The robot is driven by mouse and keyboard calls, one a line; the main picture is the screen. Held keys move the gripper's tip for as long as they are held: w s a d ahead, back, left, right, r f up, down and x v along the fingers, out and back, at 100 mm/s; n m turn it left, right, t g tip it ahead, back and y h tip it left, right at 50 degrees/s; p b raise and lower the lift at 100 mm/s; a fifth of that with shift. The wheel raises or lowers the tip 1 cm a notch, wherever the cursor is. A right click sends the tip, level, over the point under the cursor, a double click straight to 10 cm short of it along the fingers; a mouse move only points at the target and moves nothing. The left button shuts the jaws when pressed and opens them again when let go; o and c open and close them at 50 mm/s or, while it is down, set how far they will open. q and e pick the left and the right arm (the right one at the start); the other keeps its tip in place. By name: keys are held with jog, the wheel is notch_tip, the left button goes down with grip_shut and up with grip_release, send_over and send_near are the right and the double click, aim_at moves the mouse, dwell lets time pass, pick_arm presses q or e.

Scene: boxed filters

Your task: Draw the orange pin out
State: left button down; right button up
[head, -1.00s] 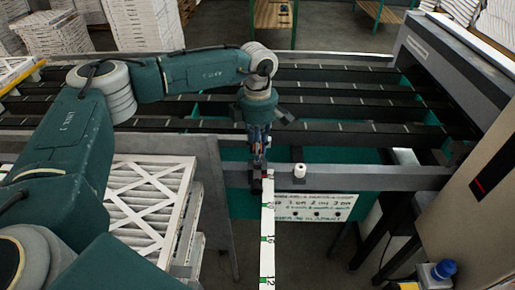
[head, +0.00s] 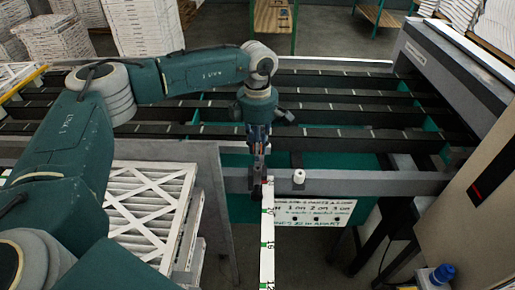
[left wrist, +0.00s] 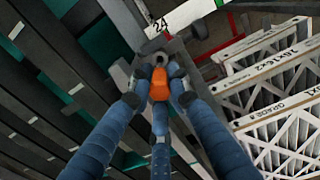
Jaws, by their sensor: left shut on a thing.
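The orange pin (left wrist: 158,84) shows in the left wrist view between the blue fingers of my left gripper (left wrist: 157,92). The fingers are closed around it. Just past it is a grey round fitting on a dark metal part; I cannot tell whether the pin is still seated there. In the head view my left gripper (head: 258,182) points down at the front rail, beside the top of a white numbered strip. My right gripper is not in view.
The grey front rail (head: 390,178) carries a white knob (head: 299,176) right of the gripper. The white numbered strip (head: 267,235) runs toward me. Framed filters (head: 140,210) are stacked at left. A tan cabinet (head: 480,200) stands at right, near a blue-capped item (head: 441,273).

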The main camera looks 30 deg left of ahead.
pick_arm(q)
notch_tip(320, 180, up, 2)
jog(key=shift+r+p, duration=0.1)
jog(key=shift+p, duration=0.55)
jog(key=shift+r+p, duration=1.9)
jog(key=shift+r, duration=1.5)
